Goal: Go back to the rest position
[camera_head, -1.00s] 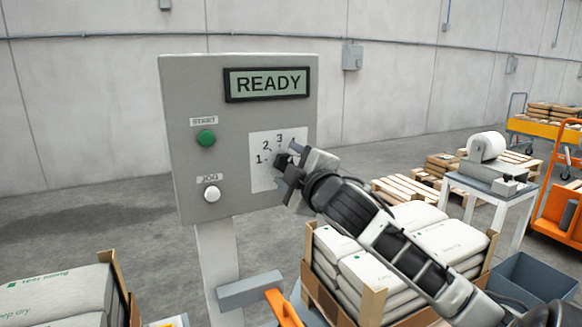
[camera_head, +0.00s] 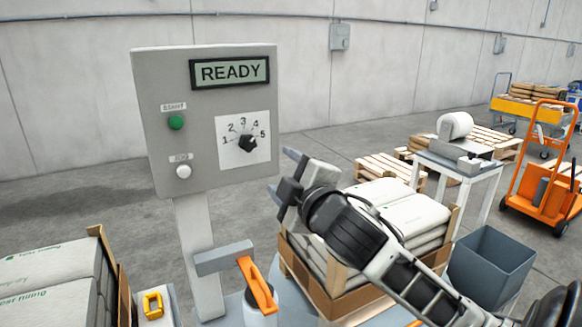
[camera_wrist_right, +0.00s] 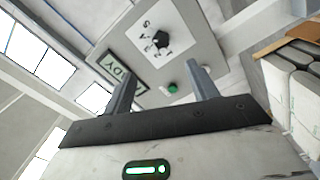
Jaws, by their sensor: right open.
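The grey control panel (camera_head: 205,120) stands at the left centre on a post, with READY on its display (camera_head: 230,71). Its black dial knob (camera_head: 247,143) sits on a white plate numbered 1 to 5; the pointer seems to face the right side, near 5. My right gripper (camera_head: 282,172) is in front of the panel, to the right of and below the dial, apart from it. In the right wrist view its two fingers (camera_wrist_right: 160,88) are spread with nothing between them, and the knob (camera_wrist_right: 161,39) shows beyond them. My left gripper is not in view.
A pallet box of white sacks (camera_head: 395,212) stands below and behind my right arm. More sacks (camera_head: 50,275) are at the lower left. An orange-handled item (camera_head: 257,285) is below the panel. A grey bin (camera_head: 490,266) and a label-roll table (camera_head: 462,158) are at the right.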

